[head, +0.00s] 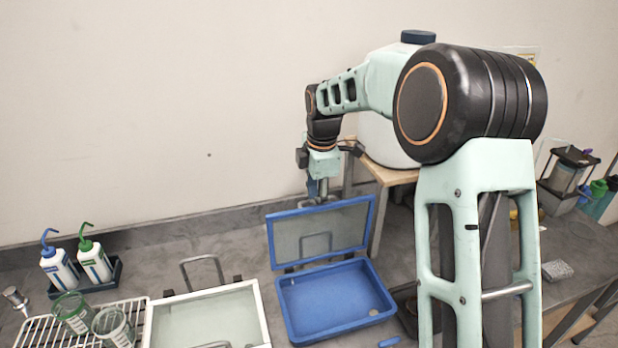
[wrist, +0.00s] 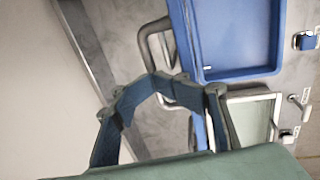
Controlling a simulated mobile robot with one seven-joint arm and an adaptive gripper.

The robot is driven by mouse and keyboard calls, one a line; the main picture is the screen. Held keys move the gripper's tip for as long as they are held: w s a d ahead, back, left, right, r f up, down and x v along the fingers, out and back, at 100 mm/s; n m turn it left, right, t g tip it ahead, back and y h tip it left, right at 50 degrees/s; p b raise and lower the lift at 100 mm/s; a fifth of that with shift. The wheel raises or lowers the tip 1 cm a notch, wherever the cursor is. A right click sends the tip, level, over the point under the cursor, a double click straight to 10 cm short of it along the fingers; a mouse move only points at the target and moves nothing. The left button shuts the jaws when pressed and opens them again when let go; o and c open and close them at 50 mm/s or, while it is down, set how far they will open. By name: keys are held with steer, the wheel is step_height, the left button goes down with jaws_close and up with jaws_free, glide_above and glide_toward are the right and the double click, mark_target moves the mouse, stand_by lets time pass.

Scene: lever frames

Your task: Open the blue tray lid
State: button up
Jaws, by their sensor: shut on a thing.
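The blue tray (head: 335,306) sits on the grey bench in the head view, its inside exposed. Its lid, a clear pane in a blue frame (head: 369,222), stands up steeply from the tray's back edge. A metal loop handle (head: 316,243) shows through the pane; it also shows in the wrist view (wrist: 147,48), beside the tray (wrist: 237,40). My gripper (head: 318,201) is at the lid's top edge, partly behind it. In the wrist view my gripper's fingertips (wrist: 158,82) close at the end of the handle; the exact contact is partly hidden by the fingers.
Two wash bottles (head: 60,268) and a wire rack with glass beakers (head: 112,326) are further left. The wall (head: 150,120) is close behind. A wooden stand (head: 385,176) is behind right.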

steer(key=w+a+r, duration=0.1)
steer(key=w, duration=0.4)
steer(key=w+a+r, duration=0.2)
steer(key=w, duration=0.3)
steer(key=shift+w+a+p, duration=0.25)
steer(key=shift+w+p, duration=0.15)
stand_by(0.4)
steer(key=shift+r, duration=0.2)
step_height(320, 180, up, 12)
steer(key=s, duration=0.2)
steer(key=shift+s+d+f, duration=0.15)
steer(key=shift+d+f, duration=0.1)
steer(key=shift+d, duration=0.1)
